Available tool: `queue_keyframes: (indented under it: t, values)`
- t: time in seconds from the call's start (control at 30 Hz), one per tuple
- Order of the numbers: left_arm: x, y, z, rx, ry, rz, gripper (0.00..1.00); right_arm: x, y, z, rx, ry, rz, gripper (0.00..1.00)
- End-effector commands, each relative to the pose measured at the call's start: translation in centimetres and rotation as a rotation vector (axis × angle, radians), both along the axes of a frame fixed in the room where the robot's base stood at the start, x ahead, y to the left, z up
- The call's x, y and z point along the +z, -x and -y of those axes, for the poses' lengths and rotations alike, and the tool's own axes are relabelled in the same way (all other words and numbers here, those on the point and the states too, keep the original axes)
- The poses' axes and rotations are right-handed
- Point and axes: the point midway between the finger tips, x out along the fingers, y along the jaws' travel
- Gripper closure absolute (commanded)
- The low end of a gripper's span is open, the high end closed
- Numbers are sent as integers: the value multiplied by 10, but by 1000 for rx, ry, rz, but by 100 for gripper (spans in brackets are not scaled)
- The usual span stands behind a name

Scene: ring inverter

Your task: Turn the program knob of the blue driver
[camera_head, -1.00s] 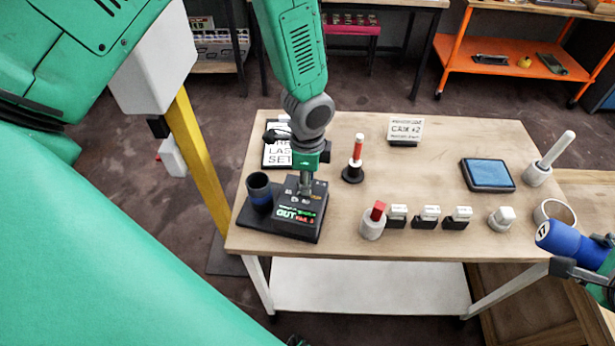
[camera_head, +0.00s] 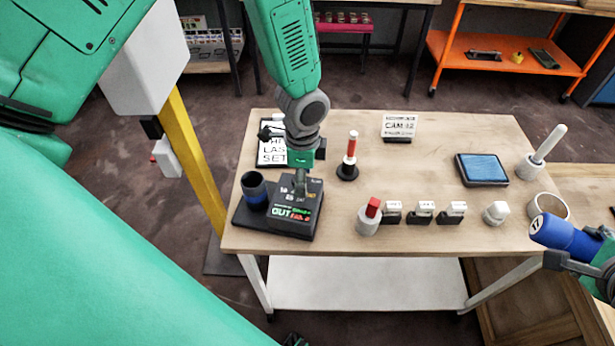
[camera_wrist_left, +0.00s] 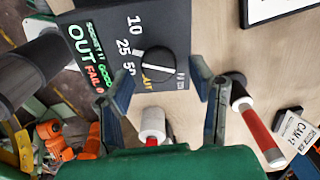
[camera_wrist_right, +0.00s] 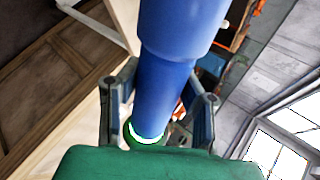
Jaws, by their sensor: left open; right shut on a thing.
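The blue driver (camera_head: 565,236), marked 17, is in my right gripper (camera_head: 578,262) at the right of the head view. In the right wrist view its blue body (camera_wrist_right: 178,65) stands between the fingers, with a glowing green ring near the palm. A black control box (camera_head: 293,208) with a lit OUT display is at the table's left. Its round black knob (camera_wrist_left: 155,66) has a white pointer line and dial marks 10, 25, 50 and AUTO. My left gripper (camera_head: 301,188) is above the box. In the left wrist view its open fingers (camera_wrist_left: 160,85) are on either side of the knob; contact is unclear.
A dark cup with a blue band (camera_head: 255,192) stands beside the box. A red-and-white post (camera_head: 349,158), a white cylinder with a red top (camera_head: 369,218), several small labelled blocks and a blue pad (camera_head: 482,169) are on the table (camera_head: 430,225). A white ring (camera_head: 549,205) is near the right edge.

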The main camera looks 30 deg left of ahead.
Motion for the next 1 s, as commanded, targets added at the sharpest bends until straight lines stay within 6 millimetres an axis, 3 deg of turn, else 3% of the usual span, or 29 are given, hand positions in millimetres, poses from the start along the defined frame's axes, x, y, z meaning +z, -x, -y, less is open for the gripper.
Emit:
queue_keyframes:
  t: [0.6, 1.0]
  values:
    - [102, -2, 2, 0, 1, 2, 51, 1, -1, 0, 1, 1, 5, 100]
    - [116, -2, 2, -1, 0, -1, 51, 1, -1, 0, 0, 0, 4, 100]
